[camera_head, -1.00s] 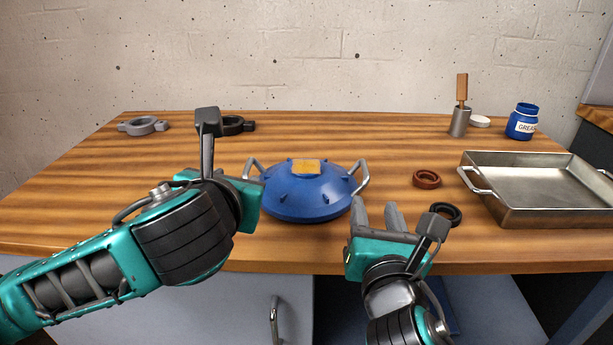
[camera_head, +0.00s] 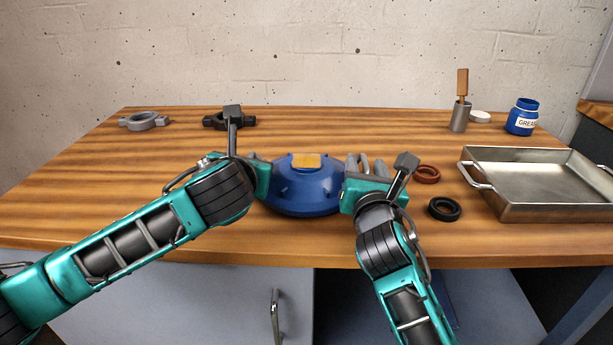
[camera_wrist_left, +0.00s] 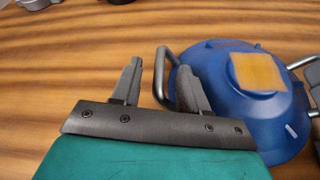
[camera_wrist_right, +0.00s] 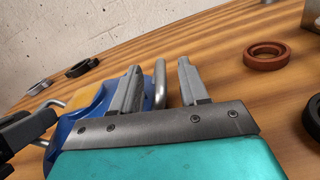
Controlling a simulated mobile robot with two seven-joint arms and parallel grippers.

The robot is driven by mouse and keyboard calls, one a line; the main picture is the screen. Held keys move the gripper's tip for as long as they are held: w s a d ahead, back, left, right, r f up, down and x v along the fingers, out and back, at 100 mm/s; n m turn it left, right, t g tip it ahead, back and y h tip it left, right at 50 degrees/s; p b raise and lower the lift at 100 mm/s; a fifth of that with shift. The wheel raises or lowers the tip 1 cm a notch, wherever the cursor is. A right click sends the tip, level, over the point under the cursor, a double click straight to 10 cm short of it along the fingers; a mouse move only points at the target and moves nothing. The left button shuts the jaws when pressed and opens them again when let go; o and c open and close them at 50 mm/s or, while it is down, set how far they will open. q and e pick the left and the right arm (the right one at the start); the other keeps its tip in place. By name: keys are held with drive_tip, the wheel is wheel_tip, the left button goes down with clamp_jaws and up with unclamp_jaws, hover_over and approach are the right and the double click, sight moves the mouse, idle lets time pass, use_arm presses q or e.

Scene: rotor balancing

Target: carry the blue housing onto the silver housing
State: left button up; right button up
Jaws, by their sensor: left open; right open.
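The blue housing (camera_head: 300,197) sits upright on the wooden table, domed, with an orange-yellow patch (camera_head: 306,161) on top and a metal handle on each side. My left gripper (camera_wrist_left: 160,66) is open, its fingers on either side of the left handle (camera_wrist_left: 159,80) in the left wrist view. My right gripper (camera_head: 366,163) is open at the housing's right side. In the right wrist view, the right handle (camera_wrist_right: 160,85) stands between its fingers. I cannot make out a silver housing.
A grey ring (camera_head: 144,120) and a black ring (camera_head: 215,121) with lugs lie at the back left. A red-brown ring (camera_head: 427,174) and a black ring (camera_head: 445,209) lie right of my right gripper. A metal tray (camera_head: 540,212), grease jar (camera_head: 522,118) and brush cup (camera_head: 460,117) stand further right.

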use_arm(q)
drive_tip(key=shift+w+f, duration=0.25)
drive_tip(key=shift+w, duration=0.45)
use_arm(e)
drive_tip(key=shift+w, duration=0.75)
use_arm(q)
drive_tip(key=shift+a, duration=0.1)
clamp_jaws()
use_arm(e)
drive_tip(key=shift+d, duration=0.1)
clamp_jaws()
